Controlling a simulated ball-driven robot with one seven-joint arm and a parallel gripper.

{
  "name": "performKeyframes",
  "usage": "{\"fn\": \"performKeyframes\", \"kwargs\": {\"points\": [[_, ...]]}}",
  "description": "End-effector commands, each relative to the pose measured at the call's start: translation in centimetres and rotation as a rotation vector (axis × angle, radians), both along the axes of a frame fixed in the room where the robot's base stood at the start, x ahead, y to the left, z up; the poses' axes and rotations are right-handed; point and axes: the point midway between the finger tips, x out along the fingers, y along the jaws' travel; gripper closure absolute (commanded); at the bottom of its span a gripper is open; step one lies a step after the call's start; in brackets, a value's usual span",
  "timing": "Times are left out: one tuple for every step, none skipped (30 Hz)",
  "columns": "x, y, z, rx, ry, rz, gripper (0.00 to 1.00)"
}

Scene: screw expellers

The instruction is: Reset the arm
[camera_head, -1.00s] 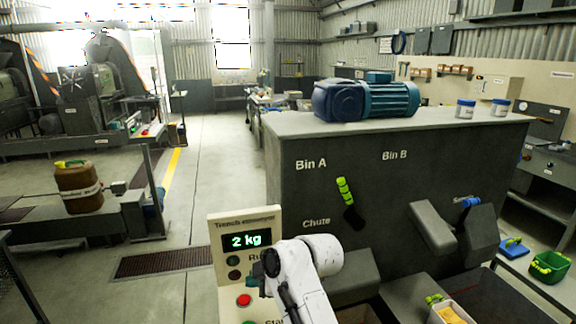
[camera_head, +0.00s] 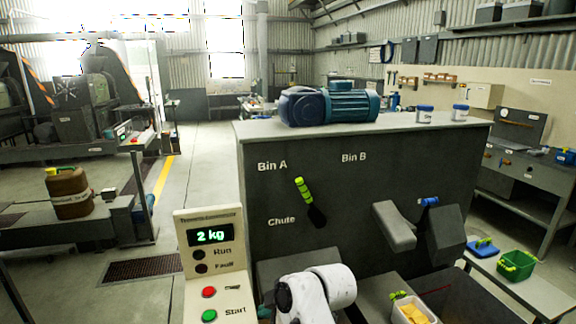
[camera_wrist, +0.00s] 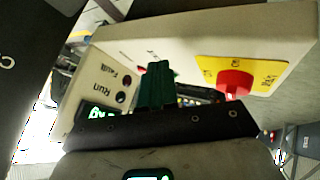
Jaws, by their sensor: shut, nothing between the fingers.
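My gripper shows in the wrist view (camera_wrist: 157,85) as dark green fingers, closed together with nothing between them. The fingers stand in front of the control panel, which also shows a red knob on a yellow plate (camera_wrist: 235,82) at the right. In the head view my white arm is low in the middle, in front of the grey machine (camera_head: 350,190). The gripper is mostly hidden there behind the arm and the frame's lower edge. The control panel (camera_head: 212,225) stands just left of the arm, its display reading 2 kg, with a red button (camera_head: 209,292) and a green Start button (camera_head: 209,316).
A blue motor (camera_head: 330,104) and two small jars sit on the machine's top. An open bin with a yellow-filled container (camera_head: 415,310) is at lower right. A green basket (camera_head: 516,265) stands on a bench at right.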

Motion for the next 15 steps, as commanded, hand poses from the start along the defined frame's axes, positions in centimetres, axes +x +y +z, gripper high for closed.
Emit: {"fn": "performKeyframes", "kwargs": {"points": [[-0.6,-0.8,-1.0,-0.001,0.023,-0.024,1.00],[-1.0,-1.2,-1.4,-0.001,0.035,-0.040,1.00],[-1.5,-2.0,-2.1,-0.002,0.055,-0.064,1.00],[-1.9,-2.5,-2.6,-0.002,0.069,-0.085,1.00],[-2.3,-3.1,-3.1,-0.001,0.085,-0.105,1.00],[-3.0,-3.9,-3.9,-0.001,0.106,-0.135,1.00],[-3.5,-4.6,-4.5,-0.002,0.125,-0.160,1.00],[-4.1,-5.4,-5.1,-0.002,0.142,-0.185,1.00],[-5.0,-6.3,-6.0,-0.002,0.169,-0.223,1.00],[-5.7,-7.1,-6.6,-0.003,0.188,-0.253,1.00],[-6.5,-8.1,-7.4,-0.004,0.213,-0.288,1.00],[-7.8,-9.4,-8.4,-0.004,0.247,-0.340,1.00],[-8.9,-10.6,-9.2,-0.005,0.274,-0.385,1.00],[-10.2,-11.7,-10.1,-0.006,0.305,-0.433,1.00],[-12.0,-13.4,-11.1,-0.007,0.344,-0.503,1.00]]}}
